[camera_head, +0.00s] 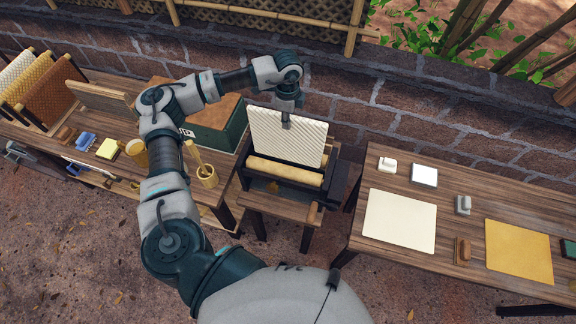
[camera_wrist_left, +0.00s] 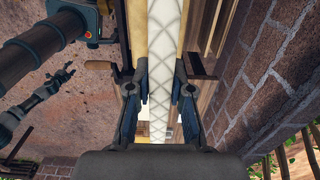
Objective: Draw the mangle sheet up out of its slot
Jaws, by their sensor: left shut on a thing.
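The mangle sheet (camera_head: 288,140) is a cream-white panel with a fine diagonal pattern, standing upright above the pale rollers of the dark mangle (camera_head: 270,185). Its lower edge is hidden behind the rollers. My left gripper (camera_head: 287,123) points down and is shut on the sheet's top edge, near its middle. In the left wrist view the sheet (camera_wrist_left: 160,75) runs as a white strip with crossing lines between the two fingers. What seems to be my right arm shows small at the left of that view; its finger state is unclear.
A brick wall (camera_head: 385,105) stands close behind the mangle. A green box (camera_head: 220,130) stands to its left. The right table (camera_head: 400,259) bears a cream sheet (camera_head: 400,220), a yellow sheet (camera_head: 518,251) and small blocks.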

